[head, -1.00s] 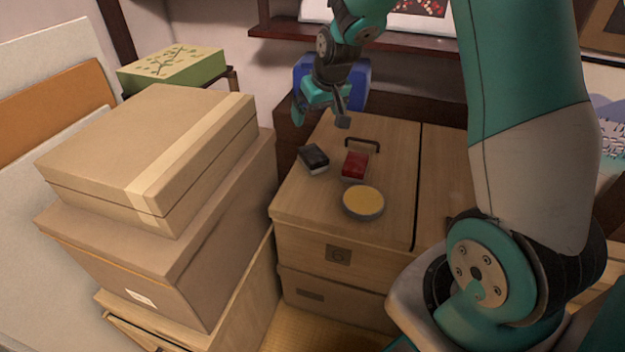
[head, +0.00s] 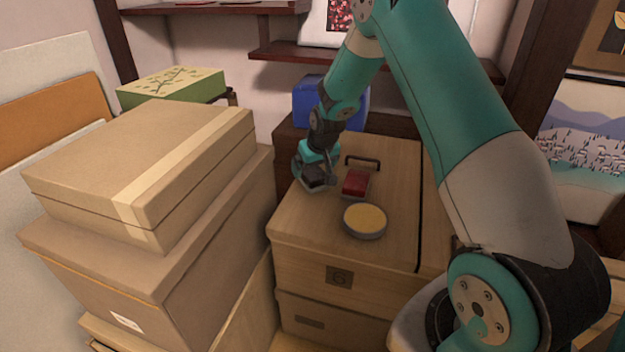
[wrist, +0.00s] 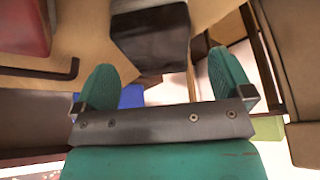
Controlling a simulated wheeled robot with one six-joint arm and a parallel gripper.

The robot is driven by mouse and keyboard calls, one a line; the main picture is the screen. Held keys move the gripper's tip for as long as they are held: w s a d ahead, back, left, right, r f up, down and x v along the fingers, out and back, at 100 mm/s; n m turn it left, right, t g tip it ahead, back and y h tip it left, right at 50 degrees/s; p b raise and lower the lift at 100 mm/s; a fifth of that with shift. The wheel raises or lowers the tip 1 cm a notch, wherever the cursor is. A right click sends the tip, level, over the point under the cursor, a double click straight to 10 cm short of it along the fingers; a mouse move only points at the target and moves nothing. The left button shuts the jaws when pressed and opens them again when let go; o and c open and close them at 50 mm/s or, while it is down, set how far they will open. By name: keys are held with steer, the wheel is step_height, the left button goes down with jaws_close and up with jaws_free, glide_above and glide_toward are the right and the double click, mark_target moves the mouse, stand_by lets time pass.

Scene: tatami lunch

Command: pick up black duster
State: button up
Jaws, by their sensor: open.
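The black duster (head: 314,184) lies on the wooden chest top, at its left side; my gripper partly hides it in the head view. The duster also shows in the wrist view (wrist: 150,32), a dark block just beyond and roughly between my fingers. My gripper (head: 315,170) is open and right over the duster, with its fingers spread in the wrist view (wrist: 165,78). Nothing is held. I cannot tell whether a finger touches the duster.
A red duster (head: 356,182) lies just right of the black one, and a round yellow-topped tin (head: 365,220) in front. A dark bar handle (head: 363,160) stands behind. Stacked cardboard boxes (head: 150,170) rise close on the left. A blue box (head: 312,98) is behind.

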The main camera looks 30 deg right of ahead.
mark_target(313, 171)
steer(key=x, duration=0.3)
steer(key=shift+f+b, duration=0.4)
steer(key=shift+f, duration=0.05)
steer(key=c, duration=1.1)
steer(key=shift+r, duration=0.2)
step_height(313, 171, up, 20)
steer(key=p, duration=0.4)
steer(key=shift+f, duration=0.15)
